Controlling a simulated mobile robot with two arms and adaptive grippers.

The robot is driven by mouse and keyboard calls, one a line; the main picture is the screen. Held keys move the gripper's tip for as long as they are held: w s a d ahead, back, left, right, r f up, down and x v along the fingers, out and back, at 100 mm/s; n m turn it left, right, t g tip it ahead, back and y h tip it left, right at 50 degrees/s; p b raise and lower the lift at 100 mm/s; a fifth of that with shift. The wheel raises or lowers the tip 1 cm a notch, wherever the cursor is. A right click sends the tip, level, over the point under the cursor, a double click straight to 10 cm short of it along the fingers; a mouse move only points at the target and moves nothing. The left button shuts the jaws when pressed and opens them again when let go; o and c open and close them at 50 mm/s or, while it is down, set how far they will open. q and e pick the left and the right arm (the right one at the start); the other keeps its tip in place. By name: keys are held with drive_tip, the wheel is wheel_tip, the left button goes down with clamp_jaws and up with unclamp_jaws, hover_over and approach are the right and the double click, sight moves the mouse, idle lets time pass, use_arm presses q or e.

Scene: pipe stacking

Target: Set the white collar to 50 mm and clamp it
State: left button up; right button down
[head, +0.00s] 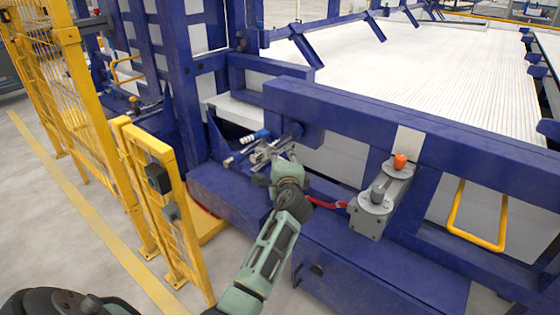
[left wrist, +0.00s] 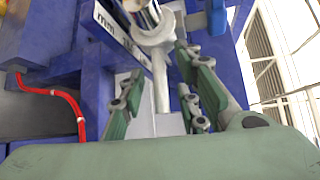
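My left gripper (head: 268,157) is at the blue frame near the middle of the head view. In the left wrist view its green fingers (left wrist: 158,78) are apart. A pale grey-white collar (left wrist: 157,36) sits around a shiny rod (left wrist: 144,14) just beyond the fingertips. A pale lever-like piece (left wrist: 161,88) runs down from the collar between the open fingers; I see no clear contact. A white scale strip marked "mm" (left wrist: 108,20) lies left of the collar; the collar's reading cannot be made out. In the head view the gripper partly hides the collar area. My right gripper is not in view.
A blue-handled part (head: 256,136) is close behind the gripper. A grey bracket with an orange knob (head: 400,161) stands to the right. A red cable (head: 328,204) runs between them. A yellow mesh fence (head: 160,200) stands left, with bare floor beyond it.

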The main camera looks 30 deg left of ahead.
use_arm(q)
clamp_jaws()
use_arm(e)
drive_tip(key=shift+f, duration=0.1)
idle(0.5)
